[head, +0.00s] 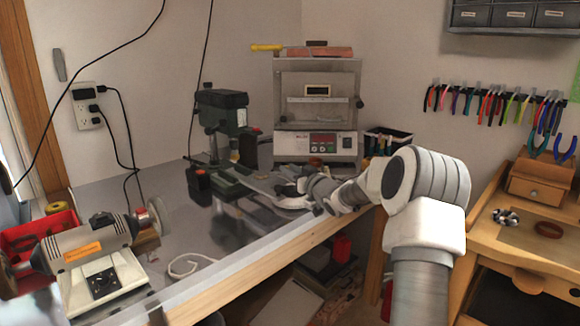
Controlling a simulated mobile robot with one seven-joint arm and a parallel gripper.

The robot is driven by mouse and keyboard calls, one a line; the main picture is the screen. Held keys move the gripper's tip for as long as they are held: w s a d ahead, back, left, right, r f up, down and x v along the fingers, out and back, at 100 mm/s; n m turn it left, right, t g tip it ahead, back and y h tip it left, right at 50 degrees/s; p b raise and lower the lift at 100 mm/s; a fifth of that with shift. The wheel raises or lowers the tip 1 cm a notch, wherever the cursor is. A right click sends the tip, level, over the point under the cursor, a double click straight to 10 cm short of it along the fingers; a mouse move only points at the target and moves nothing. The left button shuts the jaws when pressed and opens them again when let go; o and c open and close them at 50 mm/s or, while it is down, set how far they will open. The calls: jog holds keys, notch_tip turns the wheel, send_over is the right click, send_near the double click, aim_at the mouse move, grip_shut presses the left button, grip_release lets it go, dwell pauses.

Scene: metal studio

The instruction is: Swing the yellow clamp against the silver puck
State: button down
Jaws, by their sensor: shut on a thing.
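My arm reaches from the lower right to the metal-topped bench, and my gripper (296,187) is low over its far right part, in front of the kiln-like box. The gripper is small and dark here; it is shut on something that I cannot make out. A pale grey, round, flat thing (291,203) shows just below and beside the gripper; I cannot tell whether it is the silver puck or whether they touch.
The kiln-like box (316,110) stands behind the gripper, with a yellow-handled tool (266,47) on top. A green drill press (222,112) stands to its left. A bench grinder (92,250) is at the front left. The bench top (185,215) is mostly clear left of centre.

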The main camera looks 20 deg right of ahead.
jog(key=c, duration=0.7)
grip_release()
jog(key=shift+c, duration=0.2)
jog(key=s+d+p, duration=0.2)
jog(key=s, duration=1.5)
jog(key=shift+s, duration=0.2)
